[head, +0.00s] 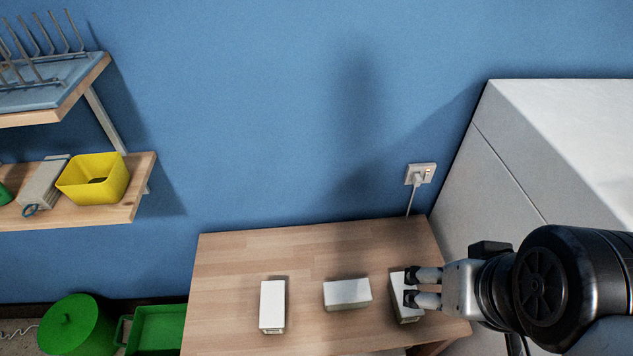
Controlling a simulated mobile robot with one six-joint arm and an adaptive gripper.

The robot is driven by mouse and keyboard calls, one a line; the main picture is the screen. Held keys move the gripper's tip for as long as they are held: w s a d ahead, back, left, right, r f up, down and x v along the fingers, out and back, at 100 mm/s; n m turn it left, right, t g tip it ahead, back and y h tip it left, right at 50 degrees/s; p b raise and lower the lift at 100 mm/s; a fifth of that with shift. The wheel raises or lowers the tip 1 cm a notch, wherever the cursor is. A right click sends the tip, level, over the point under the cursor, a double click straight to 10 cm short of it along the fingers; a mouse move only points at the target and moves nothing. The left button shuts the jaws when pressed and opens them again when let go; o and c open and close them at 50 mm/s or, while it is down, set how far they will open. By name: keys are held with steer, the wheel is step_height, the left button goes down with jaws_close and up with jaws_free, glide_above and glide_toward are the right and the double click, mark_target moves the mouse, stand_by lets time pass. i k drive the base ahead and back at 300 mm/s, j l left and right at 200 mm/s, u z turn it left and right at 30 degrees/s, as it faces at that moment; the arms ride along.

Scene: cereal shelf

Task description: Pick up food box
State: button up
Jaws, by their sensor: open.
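Three white boxes stand in a row on a wooden table (228,268). The left box (272,304) stands apart. The middle box (348,294) is turned sideways and also stands apart. The right box (397,287) is partly hidden by my gripper (408,287). My gripper reaches in from the right, with its two fingers spread apart over the right box. I cannot tell whether the fingers touch it. No print is readable on any box, so I cannot tell which one is the food box.
A large white cabinet or appliance (565,115) stands right of the table. Shelves at left hold a yellow bin (93,178). A green pot (75,324) and green tray (157,330) sit lower left. The table's back is clear.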

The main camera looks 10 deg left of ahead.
mark_target(272, 319)
steer(key=u, duration=1.4)
